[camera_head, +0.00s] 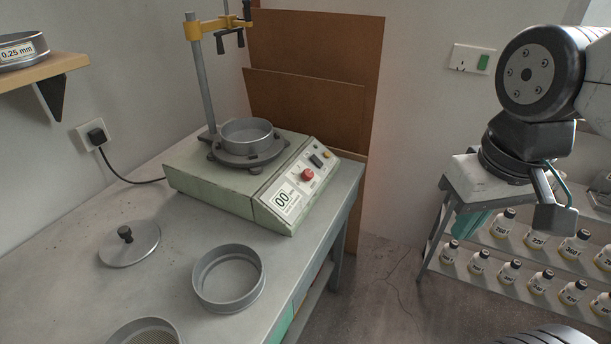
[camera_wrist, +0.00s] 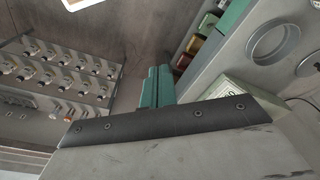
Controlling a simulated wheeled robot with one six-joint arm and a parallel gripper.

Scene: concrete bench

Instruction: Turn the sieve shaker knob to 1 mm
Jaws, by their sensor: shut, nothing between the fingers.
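The sieve shaker (camera_head: 215,182) is a pale green box on the bench, with a sloped front panel. The panel carries a "00" label (camera_head: 284,198), a round red control (camera_head: 308,174), a dark switch (camera_head: 317,160) and a small yellow part (camera_head: 327,153). Its markings are too small to read, so I cannot tell the knob's setting. A sieve pan (camera_head: 247,136) sits on top. My gripper (camera_head: 466,224) hangs at the right, well apart from the shaker. Its teal fingers are shut and empty, also seen in the wrist view (camera_wrist: 157,87). A corner of the shaker (camera_wrist: 238,88) shows there.
On the bench (camera_head: 60,270) lie a lid (camera_head: 130,244), an empty sieve ring (camera_head: 229,279) and a mesh sieve (camera_head: 145,333). A post with a yellow clamp (camera_head: 197,28) rises behind the pan. Bottle shelves (camera_head: 520,258) stand behind my gripper. Open floor lies between bench and shelves.

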